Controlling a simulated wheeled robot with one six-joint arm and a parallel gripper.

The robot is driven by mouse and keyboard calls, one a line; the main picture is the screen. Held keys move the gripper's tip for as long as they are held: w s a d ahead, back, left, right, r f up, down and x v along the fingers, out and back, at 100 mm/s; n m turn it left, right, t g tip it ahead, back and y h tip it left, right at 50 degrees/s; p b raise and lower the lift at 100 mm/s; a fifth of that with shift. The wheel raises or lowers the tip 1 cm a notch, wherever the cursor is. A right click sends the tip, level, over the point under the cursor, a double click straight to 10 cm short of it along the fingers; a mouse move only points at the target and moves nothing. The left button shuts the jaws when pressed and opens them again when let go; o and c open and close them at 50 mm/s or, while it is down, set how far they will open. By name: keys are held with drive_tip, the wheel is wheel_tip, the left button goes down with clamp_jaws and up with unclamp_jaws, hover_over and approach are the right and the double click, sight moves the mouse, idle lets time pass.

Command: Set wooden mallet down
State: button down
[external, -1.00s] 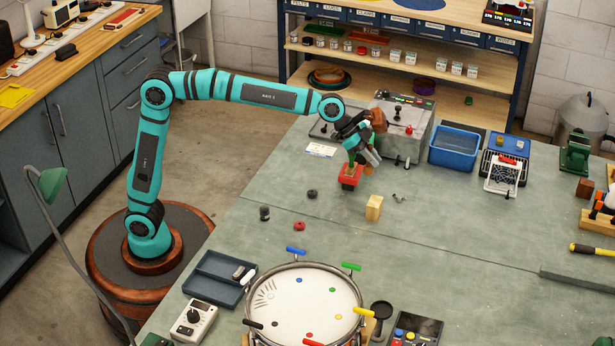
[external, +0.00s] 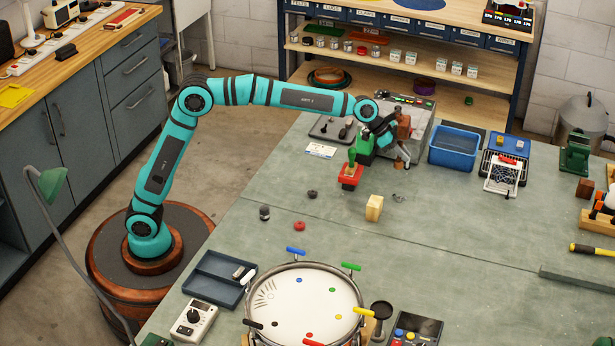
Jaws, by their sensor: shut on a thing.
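The wooden mallet (external: 403,127) is in my gripper (external: 400,155), its brown head showing at the top beside the wrist. Its lower part is mostly hidden by the fingers, with a small brown end below them. My gripper is shut on it and hangs over the far part of the bench (external: 300,210), in front of the grey control box (external: 420,108). I cannot tell whether the mallet touches the bench.
A blue bin (external: 454,148) is to the right. A wooden block (external: 374,208) and the drum (external: 305,300) are nearer.

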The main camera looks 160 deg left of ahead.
sight(402, 162)
drive_tip(key=shift+f, duration=2.2)
drive_tip(key=shift+f, duration=0.15)
drive_tip(key=c, duration=1.4)
unclamp_jaws()
drive_tip(key=shift+c, duration=0.2)
drive_tip(key=shift+r, duration=0.3)
drive_tip(key=v, duration=1.1)
drive_tip(key=shift+s+d+r, duration=0.2)
drive_tip(key=shift+s+d, duration=0.05)
drive_tip(key=shift+d, duration=0.05)
